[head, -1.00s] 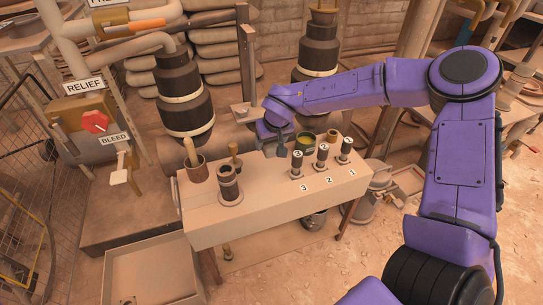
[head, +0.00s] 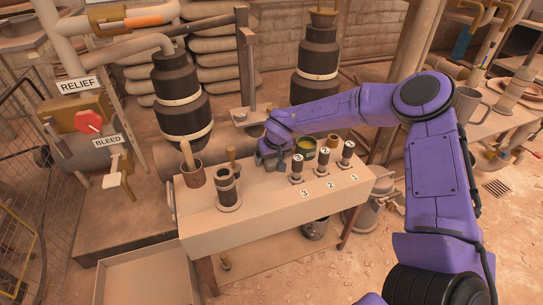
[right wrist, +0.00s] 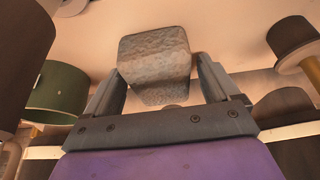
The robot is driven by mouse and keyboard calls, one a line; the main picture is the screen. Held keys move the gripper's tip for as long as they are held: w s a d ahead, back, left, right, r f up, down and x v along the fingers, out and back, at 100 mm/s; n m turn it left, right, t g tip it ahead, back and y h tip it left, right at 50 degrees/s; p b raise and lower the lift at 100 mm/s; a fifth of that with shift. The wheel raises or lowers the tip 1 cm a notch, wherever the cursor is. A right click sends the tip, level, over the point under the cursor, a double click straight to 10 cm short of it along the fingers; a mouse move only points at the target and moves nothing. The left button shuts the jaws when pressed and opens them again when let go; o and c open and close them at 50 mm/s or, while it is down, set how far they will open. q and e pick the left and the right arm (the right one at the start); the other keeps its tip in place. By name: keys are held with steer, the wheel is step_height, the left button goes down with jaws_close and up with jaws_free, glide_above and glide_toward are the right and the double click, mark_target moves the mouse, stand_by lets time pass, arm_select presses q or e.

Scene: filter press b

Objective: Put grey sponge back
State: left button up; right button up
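The grey sponge (right wrist: 155,62) is a rough block in the right wrist view, between the two fingers of my right gripper (right wrist: 160,85). The fingers appear to press on its two sides, and it sticks out past their tips. In the head view my right gripper (head: 271,162) is low at the back of the tan table (head: 240,233), between a cup holding a wooden handle and a green pot. The sponge cannot be made out there. My left gripper is not in view.
The table's front is clear.

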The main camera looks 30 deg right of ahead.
steer(key=shift+r, duration=0.15)
steer(key=p+v, duration=0.4)
steer(key=v, duration=0.8)
